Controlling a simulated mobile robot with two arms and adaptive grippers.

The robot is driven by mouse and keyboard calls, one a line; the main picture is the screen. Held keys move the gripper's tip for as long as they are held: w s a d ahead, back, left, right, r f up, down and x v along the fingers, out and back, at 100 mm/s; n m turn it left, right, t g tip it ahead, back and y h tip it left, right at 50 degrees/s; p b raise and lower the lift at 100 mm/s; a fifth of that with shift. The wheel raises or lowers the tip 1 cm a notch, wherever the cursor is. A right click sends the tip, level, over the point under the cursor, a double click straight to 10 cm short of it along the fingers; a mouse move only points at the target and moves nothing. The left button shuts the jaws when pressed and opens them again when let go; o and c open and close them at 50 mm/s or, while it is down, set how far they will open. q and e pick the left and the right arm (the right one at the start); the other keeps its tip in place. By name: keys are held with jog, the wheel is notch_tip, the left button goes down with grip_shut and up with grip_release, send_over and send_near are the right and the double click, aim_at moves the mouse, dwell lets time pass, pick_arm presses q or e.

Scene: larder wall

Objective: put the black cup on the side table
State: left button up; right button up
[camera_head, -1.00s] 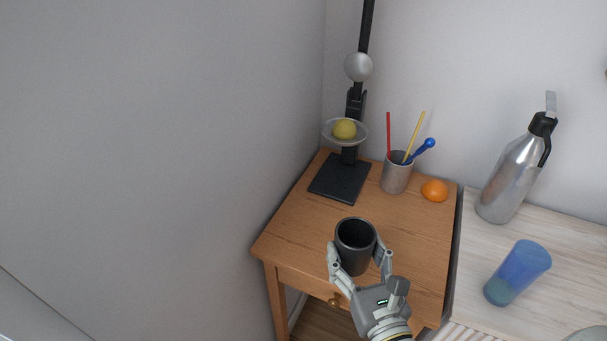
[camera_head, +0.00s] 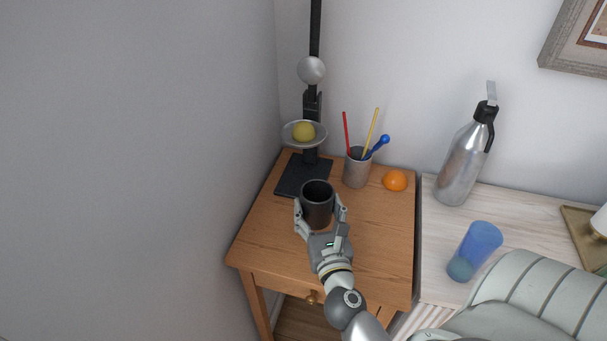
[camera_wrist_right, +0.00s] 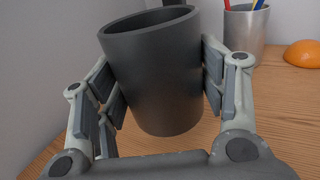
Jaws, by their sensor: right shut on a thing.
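The black cup (camera_head: 317,205) is upright between the fingers of my right gripper (camera_head: 320,211), over the wooden side table (camera_head: 375,241). My right gripper is shut on the cup's sides, as the right wrist view shows with the cup (camera_wrist_right: 155,75) between both finger pads (camera_wrist_right: 160,85). The cup's base is close to the table top; I cannot tell whether it touches. My left gripper is not in view.
On the table stand a black-based stand (camera_head: 300,177) holding a dish with a yellow ball (camera_head: 303,131), a pencil cup (camera_head: 357,170) and an orange (camera_head: 395,181). A steel flask (camera_head: 463,165) and blue tumbler (camera_head: 474,251) are to the right. The table's front right is clear.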

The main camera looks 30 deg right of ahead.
jog(key=p+x, duration=0.2)
jog(key=x, duration=1.2)
jog(key=shift+w+d+r+p, duration=0.1)
jog(key=shift+d+r+p, duration=0.1)
jog(key=shift+p, duration=0.2)
jog(key=shift+w+d+f, duration=0.1)
jog(key=shift+w+d, duration=0.1)
jog(key=shift+w, duration=0.4)
jog(key=f, duration=0.1)
jog(key=w+b, duration=0.1)
jog(key=f, duration=0.1)
jog(key=shift+w+d+f+b, duration=0.15)
jog(key=shift+d+f+b, duration=0.15)
jog(key=shift+f, duration=0.3)
jog(key=o, duration=1.2)
jog(key=shift+f, duration=0.1)
